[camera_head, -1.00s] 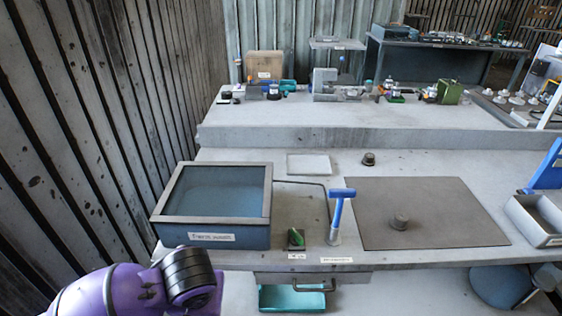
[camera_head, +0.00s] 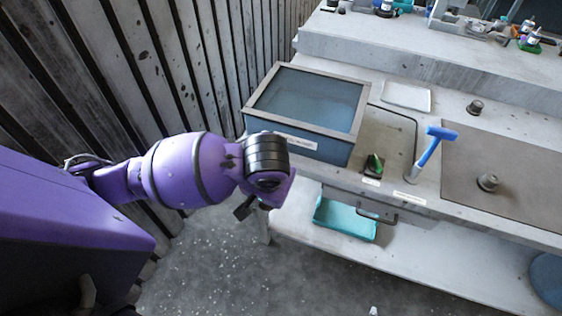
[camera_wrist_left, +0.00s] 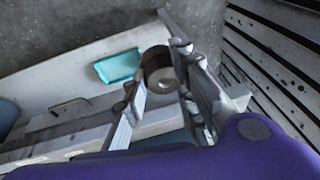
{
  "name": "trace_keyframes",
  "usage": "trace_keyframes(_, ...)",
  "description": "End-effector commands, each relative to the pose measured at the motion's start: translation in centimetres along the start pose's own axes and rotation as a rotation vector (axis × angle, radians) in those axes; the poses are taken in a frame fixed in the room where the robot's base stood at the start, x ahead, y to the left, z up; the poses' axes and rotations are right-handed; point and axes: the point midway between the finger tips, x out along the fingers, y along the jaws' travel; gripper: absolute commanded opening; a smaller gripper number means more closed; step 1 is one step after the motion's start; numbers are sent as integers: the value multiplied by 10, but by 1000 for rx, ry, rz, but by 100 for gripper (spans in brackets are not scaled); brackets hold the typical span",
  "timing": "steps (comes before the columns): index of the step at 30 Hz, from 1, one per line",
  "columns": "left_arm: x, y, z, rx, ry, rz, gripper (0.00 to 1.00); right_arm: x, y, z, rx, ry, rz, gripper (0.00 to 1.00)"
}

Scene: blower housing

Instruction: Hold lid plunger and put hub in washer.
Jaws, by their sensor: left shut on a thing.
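My left gripper (camera_head: 245,208) is low in front of the washer, over the floor by the bench edge, mostly hidden by my wrist. In the left wrist view, its fingers (camera_wrist_left: 158,70) are shut on a grey round part with a central hole, apparently the hub (camera_wrist_left: 155,60). The washer (camera_head: 322,148) is a blue box with a grey-framed, closed, glassy lid (camera_head: 310,98). To its right a blue T-shaped handle (camera_head: 430,150), possibly the lid plunger, stands upright in a metal sleeve; no gripper touches it. My right gripper is out of view.
A small green-topped control (camera_head: 374,164) sits between washer and handle. A teal tray (camera_head: 345,218) lies below the bench; it also shows in the left wrist view (camera_wrist_left: 118,66). A mat (camera_head: 510,170) holds a small metal part (camera_head: 488,182). A slatted wall (camera_head: 200,60) stands left.

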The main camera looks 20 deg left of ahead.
Motion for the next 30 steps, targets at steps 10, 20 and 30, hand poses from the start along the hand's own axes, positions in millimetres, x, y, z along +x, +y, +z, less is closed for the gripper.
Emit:
trace_keyframes(10,-21,-19,-56,603,82,155,0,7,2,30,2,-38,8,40)
trace_keyframes(20,-87,-24,-112,1250,173,322,0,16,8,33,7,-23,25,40)
trace_keyframes(30,-133,-22,-131,1569,212,405,0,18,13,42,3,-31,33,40)
